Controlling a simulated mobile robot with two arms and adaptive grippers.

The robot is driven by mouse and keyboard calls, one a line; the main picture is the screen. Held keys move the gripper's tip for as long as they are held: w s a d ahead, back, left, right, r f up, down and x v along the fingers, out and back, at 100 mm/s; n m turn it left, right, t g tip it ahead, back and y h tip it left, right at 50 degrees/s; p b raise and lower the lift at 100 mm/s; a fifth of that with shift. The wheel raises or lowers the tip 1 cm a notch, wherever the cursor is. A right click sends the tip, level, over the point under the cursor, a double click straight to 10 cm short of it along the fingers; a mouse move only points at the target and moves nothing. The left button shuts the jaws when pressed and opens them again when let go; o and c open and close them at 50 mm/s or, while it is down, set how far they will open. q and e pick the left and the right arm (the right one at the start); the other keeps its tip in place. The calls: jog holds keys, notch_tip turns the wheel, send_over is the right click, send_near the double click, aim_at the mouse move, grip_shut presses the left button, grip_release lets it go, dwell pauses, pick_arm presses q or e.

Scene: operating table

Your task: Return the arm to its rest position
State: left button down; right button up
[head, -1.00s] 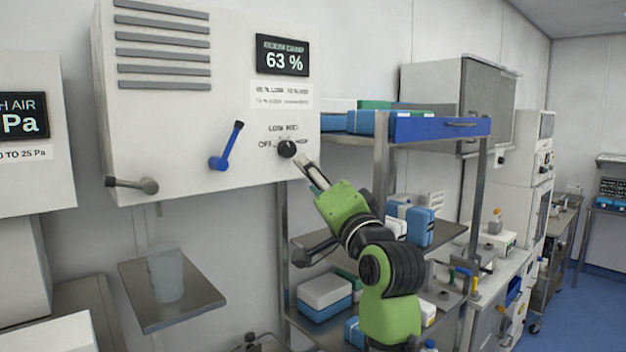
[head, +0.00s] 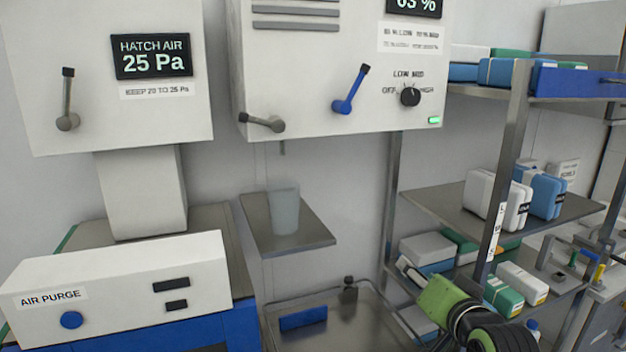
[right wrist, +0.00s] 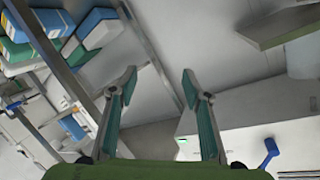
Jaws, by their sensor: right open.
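My right arm, green and black, is low at the right of the head view. Its gripper (head: 408,270) is in front of the lower shelves, well below the control box. In the right wrist view the gripper (right wrist: 159,84) has its two teal-padded fingers apart, with nothing between them. The black knob (head: 410,95) on the white control box (head: 300,80) is clear of the gripper. A green light (head: 433,121) glows below it to the right. My left gripper is not in view.
A metal rack (head: 508,150) with boxes stands close to my right arm. A small shelf (head: 305,240) holds a translucent cup (head: 285,212). Below is a metal tray (head: 345,335) with a blue block (head: 303,319). The AIR PURGE box (head: 120,285) is at the left.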

jog(key=s+f+n+g, duration=0.2)
jog(key=s+f+g, duration=0.1)
jog(key=s+f, duration=0.65)
jog(key=s+f+n+g, duration=0.25)
jog(key=s+f, duration=0.45)
jog(key=f, duration=0.5)
jog(key=s+f+n+g, duration=0.1)
jog(key=s+f+g, duration=0.15)
jog(key=s, duration=0.35)
jog(key=s+a+f+n+g, duration=0.1)
jog(key=s+f+g, duration=0.1)
jog(key=s+f, duration=0.35)
jog(key=s+f+n+g, duration=0.2)
jog(key=s, duration=0.6)
notch_tip(320, 180, down, 30)
jog(key=s+b, duration=0.1)
jog(key=b, duration=0.4)
jog(key=s+d+f+g+h+b, duration=0.1)
jog(key=s+d+f+g+b, duration=0.1)
jog(key=s+f, duration=1.5)
notch_tip(320, 180, down, 4)
jog(key=shift+s+d+r+b, duration=0.1)
jog(key=shift+s+d+b, duration=0.25)
jog(key=shift+b, duration=0.35)
